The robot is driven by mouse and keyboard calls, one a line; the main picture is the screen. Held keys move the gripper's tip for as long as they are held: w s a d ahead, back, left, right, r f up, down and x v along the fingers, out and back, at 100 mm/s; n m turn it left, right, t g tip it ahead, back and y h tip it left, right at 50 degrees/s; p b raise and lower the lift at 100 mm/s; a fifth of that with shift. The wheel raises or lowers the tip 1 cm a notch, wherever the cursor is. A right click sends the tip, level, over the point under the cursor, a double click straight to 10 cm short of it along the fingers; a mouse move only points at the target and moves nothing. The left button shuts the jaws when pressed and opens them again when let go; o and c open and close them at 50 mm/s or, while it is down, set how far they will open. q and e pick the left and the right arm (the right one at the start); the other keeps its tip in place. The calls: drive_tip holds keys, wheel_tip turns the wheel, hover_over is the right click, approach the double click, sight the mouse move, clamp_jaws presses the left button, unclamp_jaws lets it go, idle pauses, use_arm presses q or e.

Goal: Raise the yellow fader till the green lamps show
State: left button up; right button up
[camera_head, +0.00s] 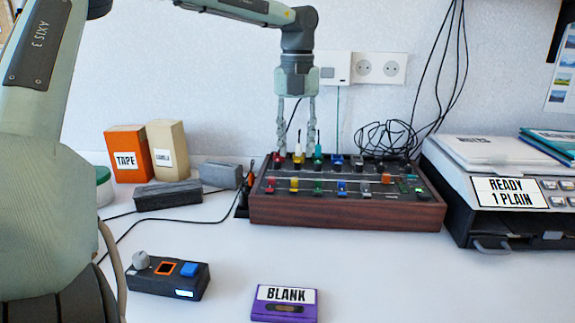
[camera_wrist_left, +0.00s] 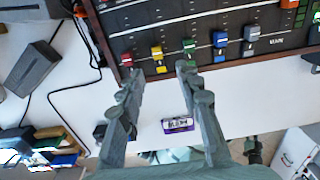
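A mixer with wooden sides (camera_head: 345,212) stands against the wall; its yellow fader (camera_head: 294,185) sits in the front row between a red and a green one. In the left wrist view the yellow fader (camera_wrist_left: 157,51) lies ahead of the gap between my fingertips, apart from them. My left gripper (camera_head: 297,150) is open and empty, pointing down over the mixer's back left part; it also shows in the left wrist view (camera_wrist_left: 158,72). Small green marks (camera_head: 404,188) show at the panel's right; whether they are lit lamps I cannot tell. My right gripper is not in view.
A black machine with notes (camera_head: 505,190) stands right of the mixer. A purple cassette (camera_head: 285,302) and a small control box (camera_head: 168,277) lie in front. Orange (camera_head: 128,153) and tan (camera_head: 167,149) boxes stand at left. Cables cross the table; its front middle is mostly clear.

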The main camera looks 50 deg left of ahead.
sight(295, 179)
use_arm(q)
drive_tip(key=shift+w+a+f, duration=0.1)
drive_tip(key=shift+w+a, duration=0.1)
drive_tip(key=shift+a, duration=0.2)
wheel_tip(295, 179, down, 7)
drive_tip(key=shift+f, duration=0.2)
drive_tip(key=shift+c, duration=0.4)
clamp_jaws()
